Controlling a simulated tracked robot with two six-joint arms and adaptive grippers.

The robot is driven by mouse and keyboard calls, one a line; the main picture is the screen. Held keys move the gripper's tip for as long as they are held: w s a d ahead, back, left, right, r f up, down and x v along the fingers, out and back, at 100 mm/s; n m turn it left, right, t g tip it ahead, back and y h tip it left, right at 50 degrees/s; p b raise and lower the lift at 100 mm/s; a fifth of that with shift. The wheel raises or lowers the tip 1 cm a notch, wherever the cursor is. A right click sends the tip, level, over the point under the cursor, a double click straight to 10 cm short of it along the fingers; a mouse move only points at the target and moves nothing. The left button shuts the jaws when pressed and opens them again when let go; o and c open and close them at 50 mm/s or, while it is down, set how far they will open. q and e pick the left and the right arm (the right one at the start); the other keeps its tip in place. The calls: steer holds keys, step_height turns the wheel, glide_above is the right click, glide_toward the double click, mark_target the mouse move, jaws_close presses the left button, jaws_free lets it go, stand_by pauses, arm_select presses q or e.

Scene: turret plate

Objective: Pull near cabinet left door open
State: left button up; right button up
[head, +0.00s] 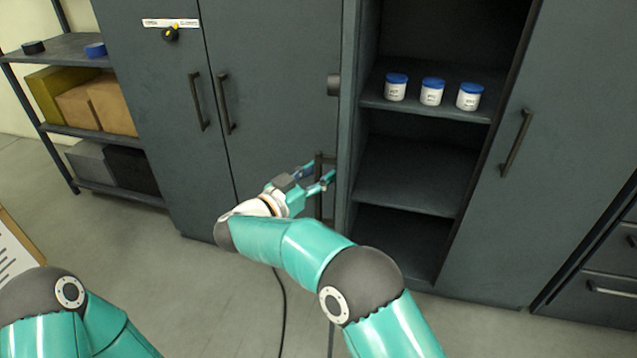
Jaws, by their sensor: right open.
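The near cabinet is dark grey, and its left door (349,120) stands swung open, seen nearly edge-on. A dark bar handle (319,205) is on the door's left face, partly hidden by my right gripper. My right gripper (322,174) is open with its teal fingertips at this handle; I cannot tell whether they touch it or straddle it. The near cabinet's right door (560,140) is shut, with its own bar handle (516,143). Of my left arm only a part shows at the lower left; its gripper is out of view.
Inside the cabinet, three white jars with blue lids (432,92) stand on the upper shelf (425,111). A second cabinet (150,80) with shut doors stands to the left. A shelf rack (60,130) holds boxes. Drawers (600,295) are at right. Floor between is mostly clear.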

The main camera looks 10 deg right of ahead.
step_height(320, 180, up, 8)
steer(key=shift+f, duration=0.25)
